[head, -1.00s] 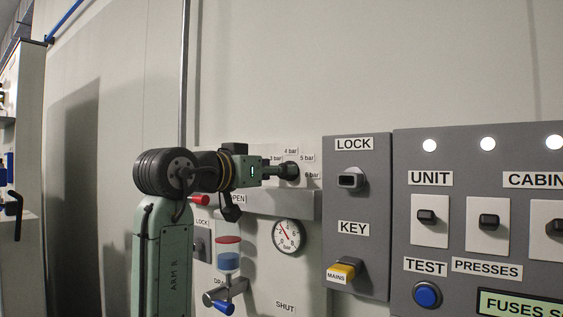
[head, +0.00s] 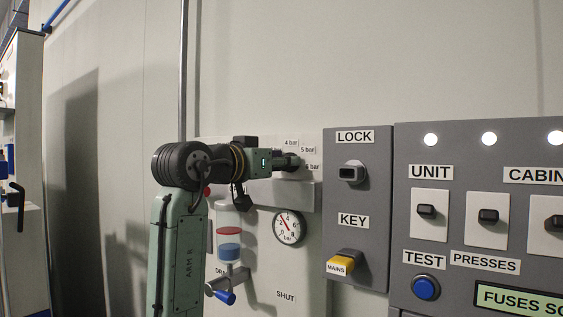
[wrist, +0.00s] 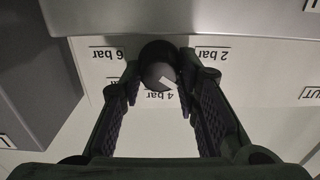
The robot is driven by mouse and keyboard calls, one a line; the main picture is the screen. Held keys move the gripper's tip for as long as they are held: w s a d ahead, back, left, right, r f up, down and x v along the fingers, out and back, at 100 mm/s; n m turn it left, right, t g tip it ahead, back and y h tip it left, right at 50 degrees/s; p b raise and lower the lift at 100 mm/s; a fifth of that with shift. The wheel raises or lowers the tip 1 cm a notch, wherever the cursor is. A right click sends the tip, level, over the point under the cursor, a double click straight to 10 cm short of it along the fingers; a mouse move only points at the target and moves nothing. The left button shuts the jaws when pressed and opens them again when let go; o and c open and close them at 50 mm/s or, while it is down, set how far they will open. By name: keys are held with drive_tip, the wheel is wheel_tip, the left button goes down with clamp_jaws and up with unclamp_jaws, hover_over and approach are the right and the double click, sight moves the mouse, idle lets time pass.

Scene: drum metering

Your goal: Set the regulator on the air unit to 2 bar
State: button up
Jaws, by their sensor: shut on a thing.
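The regulator knob (wrist: 158,53) is dark and round, with a pale mark on its face. My gripper (wrist: 160,76) has one finger on each side of the knob and is shut on it. In this upside-down wrist view, the mark sits low on the knob, near the partly covered 4 bar label (wrist: 158,97). The 2 bar label (wrist: 210,54) is to the right and the 6 bar label (wrist: 107,55) to the left. In the head view my gripper (head: 291,162) hides the knob. The pressure gauge (head: 289,227) below has its needle toward the upper left; its exact reading is unclear.
A grey ledge (head: 300,196) runs just below the knob. The grey lock and key box (head: 358,200) stands close on the right, with a wider switch panel (head: 455,155) beyond. A bowl with red and blue bands (head: 229,245) hangs below my arm. The wall above is clear.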

drive_tip(key=c, duration=0.4)
drive_tip(key=shift+n, duration=0.4)
drive_tip(key=shift+w+n, duration=0.1)
drive_tip(key=shift+n, duration=2.5)
drive_tip(key=o, duration=1.1)
drive_tip(key=shift+f, duration=0.1)
drive_tip(key=shift+a, duration=0.1)
